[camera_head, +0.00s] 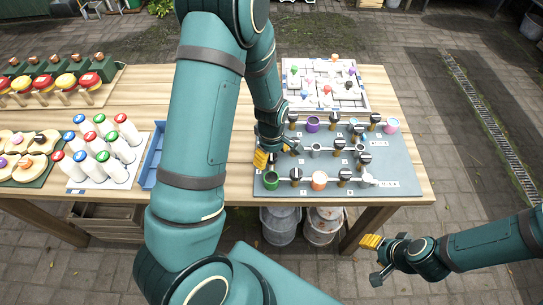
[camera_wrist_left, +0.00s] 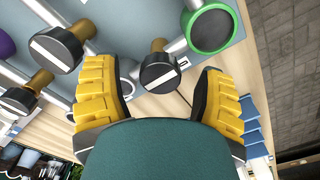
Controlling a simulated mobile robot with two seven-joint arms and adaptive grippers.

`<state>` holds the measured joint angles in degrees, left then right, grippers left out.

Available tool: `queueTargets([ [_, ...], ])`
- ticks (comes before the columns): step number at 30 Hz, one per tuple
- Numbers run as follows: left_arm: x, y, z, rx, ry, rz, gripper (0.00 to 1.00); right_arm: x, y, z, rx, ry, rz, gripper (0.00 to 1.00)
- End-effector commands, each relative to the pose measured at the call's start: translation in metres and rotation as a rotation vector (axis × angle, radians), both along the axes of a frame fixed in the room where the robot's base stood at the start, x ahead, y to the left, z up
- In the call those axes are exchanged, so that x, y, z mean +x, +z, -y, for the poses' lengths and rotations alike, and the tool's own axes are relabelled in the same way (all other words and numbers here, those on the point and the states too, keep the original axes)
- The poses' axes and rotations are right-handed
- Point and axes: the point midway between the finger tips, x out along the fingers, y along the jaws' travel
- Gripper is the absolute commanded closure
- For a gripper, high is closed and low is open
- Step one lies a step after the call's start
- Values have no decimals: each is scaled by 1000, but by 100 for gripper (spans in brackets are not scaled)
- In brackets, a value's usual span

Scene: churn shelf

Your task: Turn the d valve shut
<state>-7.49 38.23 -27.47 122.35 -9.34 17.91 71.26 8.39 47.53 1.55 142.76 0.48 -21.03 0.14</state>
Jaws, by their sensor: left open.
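A grey panel (camera_head: 403,163) on the table carries rows of pale pipes, coloured cups and dark valve knobs with white stripes. The letters are too small to read, so I cannot tell which knob is d. My left gripper (camera_head: 272,153) is over the panel's left edge in the head view. In the left wrist view its yellow fingers (camera_wrist_left: 162,105) are spread open, with one striped knob (camera_wrist_left: 158,72) just beyond and between them, apparently not gripped. Another striped knob (camera_wrist_left: 60,48) is to its left. My right gripper (camera_head: 373,260) is off the table's front, empty, its fingers apart.
The green cup (camera_head: 271,180) sits near the left fingers; it also shows in the left wrist view (camera_wrist_left: 210,31). A white puzzle board (camera_head: 290,99) lies behind the panel. A blue tray (camera_head: 152,160), several white bottles (camera_head: 118,170) and red-and-yellow items (camera_head: 65,81) are left.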

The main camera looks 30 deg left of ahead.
Motion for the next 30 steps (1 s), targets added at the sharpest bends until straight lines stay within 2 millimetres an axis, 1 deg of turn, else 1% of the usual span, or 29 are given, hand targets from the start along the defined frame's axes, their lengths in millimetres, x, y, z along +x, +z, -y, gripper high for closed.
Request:
queueTargets([
  [3,0,-3,0,0,1,0,30,0,0,0,0,0,0,53],
  [10,0,-3,0,0,0,1,30,0,0,0,0,0,0,53],
  [11,0,-3,0,0,0,1,35,0,0,0,0,0,0,53],
  [12,0,-3,0,0,0,1,49,0,0,0,0,0,0,53],
  [14,0,-3,0,0,0,1,70,0,0,0,0,0,0,53],
  [15,0,-3,0,0,0,1,84,0,0,0,0,0,0,53],
  [16,0,-3,0,0,0,1,95,0,0,0,0,0,0,53],
  [17,0,-3,0,0,0,1,100,0,0,0,0,0,0,53],
  [25,0,-3,0,0,-16,1,100,0,-1,0,0,0,0,53],
  [30,0,-4,0,0,-78,1,100,0,-3,0,0,0,0,53],
])
